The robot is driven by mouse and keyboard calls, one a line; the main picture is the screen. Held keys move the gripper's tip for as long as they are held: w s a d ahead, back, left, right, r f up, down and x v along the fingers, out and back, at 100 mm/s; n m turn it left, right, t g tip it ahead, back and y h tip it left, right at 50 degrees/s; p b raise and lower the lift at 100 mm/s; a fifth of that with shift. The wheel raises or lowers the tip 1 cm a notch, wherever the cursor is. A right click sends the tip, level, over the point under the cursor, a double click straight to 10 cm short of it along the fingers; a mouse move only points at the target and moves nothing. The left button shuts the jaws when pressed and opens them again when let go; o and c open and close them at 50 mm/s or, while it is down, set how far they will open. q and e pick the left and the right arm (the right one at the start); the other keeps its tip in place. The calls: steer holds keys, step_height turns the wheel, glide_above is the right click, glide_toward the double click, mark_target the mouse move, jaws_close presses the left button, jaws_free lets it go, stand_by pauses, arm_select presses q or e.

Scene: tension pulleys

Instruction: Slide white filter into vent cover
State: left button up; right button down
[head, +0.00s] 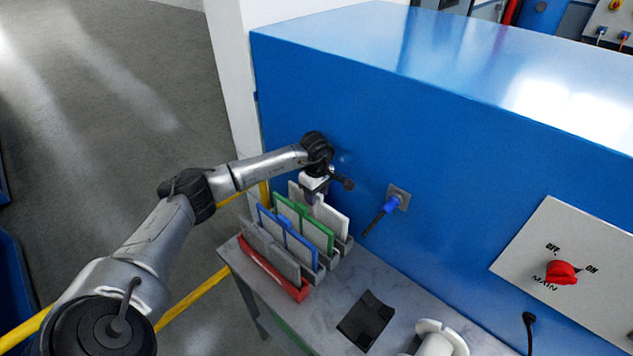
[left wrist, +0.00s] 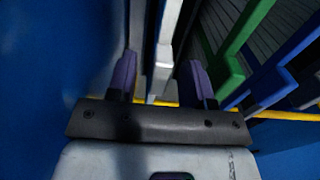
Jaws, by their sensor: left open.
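The white filter (head: 332,218) stands upright at the back of a rack of framed filters, close to the blue cabinet. My left gripper (head: 314,194) is at its top edge, partly covering it. In the left wrist view my left gripper (left wrist: 158,78) has its two purple fingers apart. The pale edge of the white filter (left wrist: 167,45) lies between them, with a gap to the right finger. I cannot make out a vent cover for certain. My right gripper is not in view.
A green-framed filter (head: 304,223), a blue-framed filter (head: 287,240) and a grey filter in a red base (head: 268,258) stand in front. A black bracket (head: 366,319) and a white cylindrical part (head: 437,343) lie on the table.

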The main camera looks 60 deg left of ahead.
mark_target(317, 212)
arm_select(q)
steer(key=shift+f, duration=1.3)
jaws_close()
